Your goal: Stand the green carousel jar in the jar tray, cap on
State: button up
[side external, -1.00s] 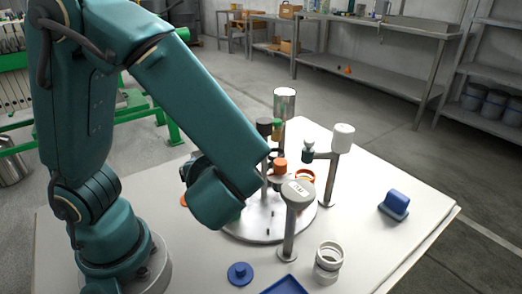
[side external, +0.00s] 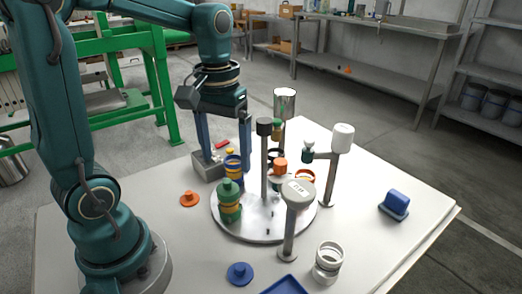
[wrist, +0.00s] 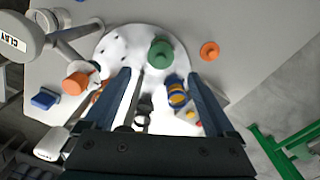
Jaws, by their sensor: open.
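The green carousel jar (side external: 230,207) stands upright at the front-left rim of the round metal carousel (side external: 257,232). A green knobbed cap (side external: 228,187) sits on its top. The jar also shows from above in the wrist view (wrist: 160,54), just beyond the fingertips and between their lines. My gripper (side external: 227,162) points down behind the jar, open and empty, its fingers apart; it also shows in the wrist view (wrist: 157,78). A blue tray (side external: 285,286), possibly the jar tray, is cut off at the bottom edge of the side view.
A blue-and-orange jar (side external: 234,167) stands behind the green one, near my fingers. A labelled post (side external: 290,228), a dark-topped post (side external: 264,128) and a white-topped post (side external: 343,136) rise around the carousel. An orange cap (side external: 189,199), blue cap (side external: 240,273) and white jar (side external: 328,262) rest on the table.

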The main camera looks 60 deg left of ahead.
aim_at(228, 186)
notch_tip(228, 186, down, 10)
jog(key=shift+s+f, duration=0.15)
dwell(0.4)
jog(key=shift+c, duration=0.2)
grip_shut()
